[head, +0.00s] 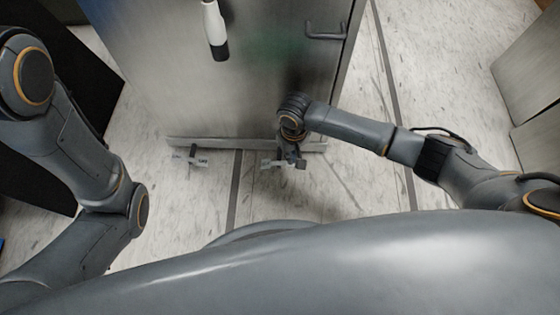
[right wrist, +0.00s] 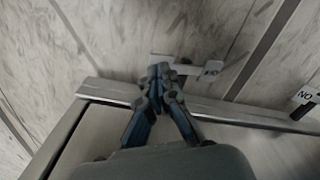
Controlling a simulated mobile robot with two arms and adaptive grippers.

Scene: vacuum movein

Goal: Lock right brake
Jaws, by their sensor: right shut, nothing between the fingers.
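The right brake (head: 270,163) is a small metal pedal at the foot of the steel cart, low in the middle of the head view. It also shows in the right wrist view as a flat bar with a tab (right wrist: 212,68). My right gripper (head: 292,160) is at this brake, pointing down. In the right wrist view its fingers (right wrist: 160,70) are shut with nothing between them, and the tips overlap the pedal. I cannot tell whether they touch it. My left arm shows at the left, but its gripper is out of view.
The steel cart (head: 250,80) has a bottom rail (head: 225,142), a side handle (head: 325,35) and a white-and-black object (head: 215,30) on it. The left brake (head: 193,158) stands further left on the rail. Pale floor is clear on the right; grey cabinets (head: 530,70) stand beyond.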

